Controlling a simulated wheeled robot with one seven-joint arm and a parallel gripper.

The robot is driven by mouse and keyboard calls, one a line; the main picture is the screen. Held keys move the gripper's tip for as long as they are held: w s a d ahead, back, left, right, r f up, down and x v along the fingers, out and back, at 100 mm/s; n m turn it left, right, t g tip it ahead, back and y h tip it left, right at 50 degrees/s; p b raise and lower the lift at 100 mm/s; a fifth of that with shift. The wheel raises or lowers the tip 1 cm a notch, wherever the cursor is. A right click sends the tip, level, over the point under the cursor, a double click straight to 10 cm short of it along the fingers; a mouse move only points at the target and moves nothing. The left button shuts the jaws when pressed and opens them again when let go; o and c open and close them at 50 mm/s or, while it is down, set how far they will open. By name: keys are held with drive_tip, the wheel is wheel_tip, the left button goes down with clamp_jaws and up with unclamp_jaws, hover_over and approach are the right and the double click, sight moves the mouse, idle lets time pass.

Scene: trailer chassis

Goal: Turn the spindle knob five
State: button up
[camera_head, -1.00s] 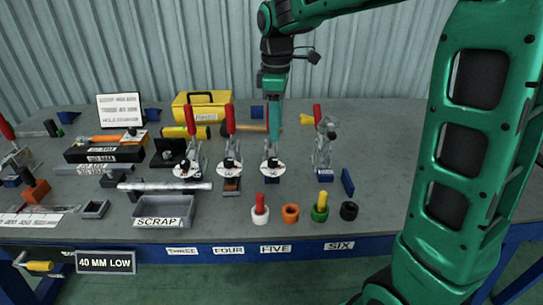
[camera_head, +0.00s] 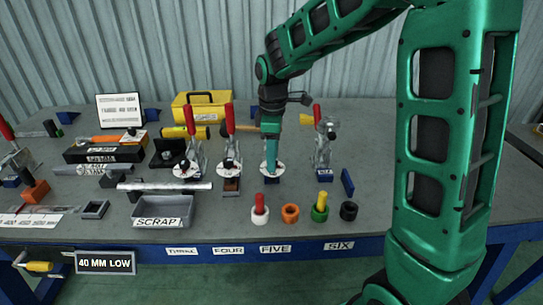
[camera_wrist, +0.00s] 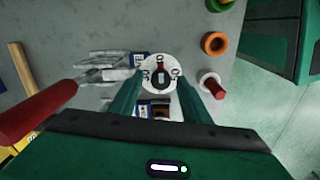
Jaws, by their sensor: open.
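At station five, a white dial disc (camera_head: 279,170) with dark marks lies below my gripper (camera_head: 270,166). In the wrist view, the dial (camera_wrist: 161,60) has a dark spindle knob (camera_wrist: 160,76) with a red mark at its centre. My gripper (camera_wrist: 160,84) is open and points down, with one finger on each side of the knob as seen in the wrist view. I cannot tell whether the fingers touch the knob or the disc. In the head view, my fingers hide most of the knob.
Other dials stand at station four (camera_head: 229,169) and station three (camera_head: 185,170). A red-handled clamp (camera_head: 322,143) is at the right. White (camera_head: 259,216), orange (camera_head: 290,213) and green (camera_head: 319,213) cups stand in front. A scrap bin (camera_head: 163,211) is at front left.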

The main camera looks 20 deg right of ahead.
drive_tip(key=c, duration=1)
drive_tip(key=shift+c, duration=0.2)
drive_tip(key=m, duration=0.4)
drive_tip(key=shift+m, duration=0.4)
drive_tip(key=m, duration=0.4)
drive_tip(key=shift+m, duration=0.3)
drive_tip(key=m, duration=0.4)
drive_tip(key=shift+m+t, duration=0.3)
drive_tip(key=shift+m, duration=1.9)
